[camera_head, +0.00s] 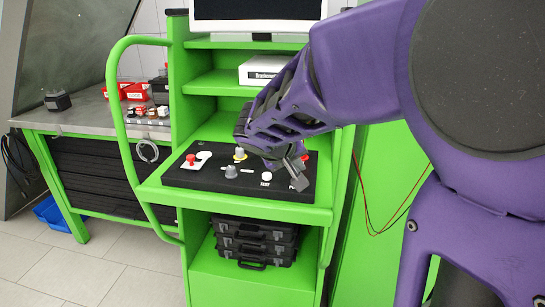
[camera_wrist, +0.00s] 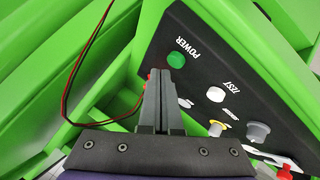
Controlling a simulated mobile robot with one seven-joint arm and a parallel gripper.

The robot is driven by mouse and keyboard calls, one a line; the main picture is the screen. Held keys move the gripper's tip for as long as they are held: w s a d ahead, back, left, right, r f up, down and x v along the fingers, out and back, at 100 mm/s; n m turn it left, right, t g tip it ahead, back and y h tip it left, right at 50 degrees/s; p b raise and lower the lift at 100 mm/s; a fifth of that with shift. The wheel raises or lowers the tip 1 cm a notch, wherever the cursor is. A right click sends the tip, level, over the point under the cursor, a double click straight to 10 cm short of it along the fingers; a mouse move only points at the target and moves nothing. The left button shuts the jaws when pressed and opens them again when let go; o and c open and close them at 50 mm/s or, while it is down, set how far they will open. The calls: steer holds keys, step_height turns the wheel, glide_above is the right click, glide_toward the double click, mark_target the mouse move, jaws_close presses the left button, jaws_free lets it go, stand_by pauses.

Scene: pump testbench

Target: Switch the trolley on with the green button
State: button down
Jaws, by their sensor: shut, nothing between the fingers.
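The green button (camera_wrist: 176,60) sits beside the POWER label on the black control panel (camera_wrist: 215,75) in the wrist view. My gripper (camera_wrist: 160,74) is shut and empty. In the wrist view its fingertips appear just below and left of the green button; I cannot tell whether they touch the panel. In the head view my gripper (camera_head: 299,178) is over the right end of the panel (camera_head: 215,177) and hides the green button. The panel lies on the shelf of the green trolley (camera_head: 256,211).
The panel also bears a white button (camera_head: 266,176), a grey knob (camera_head: 231,172), a yellow-based knob (camera_head: 240,153) and a red button (camera_head: 191,159). A green rail loops at the trolley's left. Red and black cables (camera_head: 371,215) hang on the right. Black cases (camera_head: 254,240) sit below.

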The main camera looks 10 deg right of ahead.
steer(key=shift+f, duration=0.4)
steer(key=shift+f, duration=0.4)
stand_by(0.4)
steer(key=shift+r, duration=0.85)
steer(key=shift+r+p, duration=0.15)
steer(key=shift+p, duration=0.15)
steer(key=shift+r+p, duration=1.5)
steer(key=shift+r, duration=1.4)
